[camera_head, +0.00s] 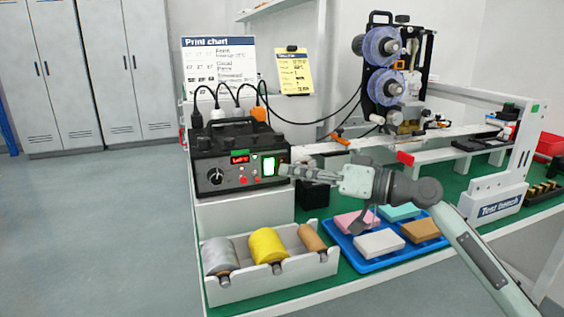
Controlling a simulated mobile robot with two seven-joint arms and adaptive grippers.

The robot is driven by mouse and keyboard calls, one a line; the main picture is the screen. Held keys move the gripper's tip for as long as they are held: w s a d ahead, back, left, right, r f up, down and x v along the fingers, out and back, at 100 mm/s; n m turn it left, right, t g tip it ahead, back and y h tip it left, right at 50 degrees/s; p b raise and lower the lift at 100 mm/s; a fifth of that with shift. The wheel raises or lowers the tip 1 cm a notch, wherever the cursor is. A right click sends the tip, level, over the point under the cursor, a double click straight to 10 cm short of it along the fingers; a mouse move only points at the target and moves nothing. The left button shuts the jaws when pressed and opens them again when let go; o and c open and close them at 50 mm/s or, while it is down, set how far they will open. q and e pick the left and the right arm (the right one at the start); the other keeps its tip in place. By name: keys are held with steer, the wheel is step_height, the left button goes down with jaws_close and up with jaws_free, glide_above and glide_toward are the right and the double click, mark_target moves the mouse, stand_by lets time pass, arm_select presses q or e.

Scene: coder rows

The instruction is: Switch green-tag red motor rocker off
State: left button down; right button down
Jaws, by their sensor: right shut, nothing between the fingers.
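The black control box (205,174) stands on a white block at the left of the bench. A green tag (240,152) sits on its front, above a red-digit display (240,159). A large bright green-lit element (269,166) is on the right of the front panel. Small red controls (243,180) sit low on the panel. I cannot tell which is the red motor rocker; detail is too small. My right gripper (284,170) is shut and empty, its fingertips pointing left at the panel's right edge. I cannot tell whether they touch. My left gripper is out of view.
A white holder (270,281) with spools stands in front of the box. A blue tray (375,265) with coloured blocks lies below my right arm. A machine with blue reels (383,46) stands behind. Cables with plugs rise from the box top. The floor at left is clear.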

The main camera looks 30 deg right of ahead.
steer(key=shift+s+a+f+b, duration=0.1)
steer(key=shift+s+a+b, duration=0.1)
steer(key=shift+s, duration=0.55)
steer(key=shift+s+a+f+b, duration=0.1)
steer(key=shift+s+a+f, duration=0.05)
steer(key=shift+s, duration=0.65)
steer(key=shift+s+a+f+b, duration=0.1)
steer(key=shift+s+a+b, duration=0.1)
steer(key=shift+s, duration=0.55)
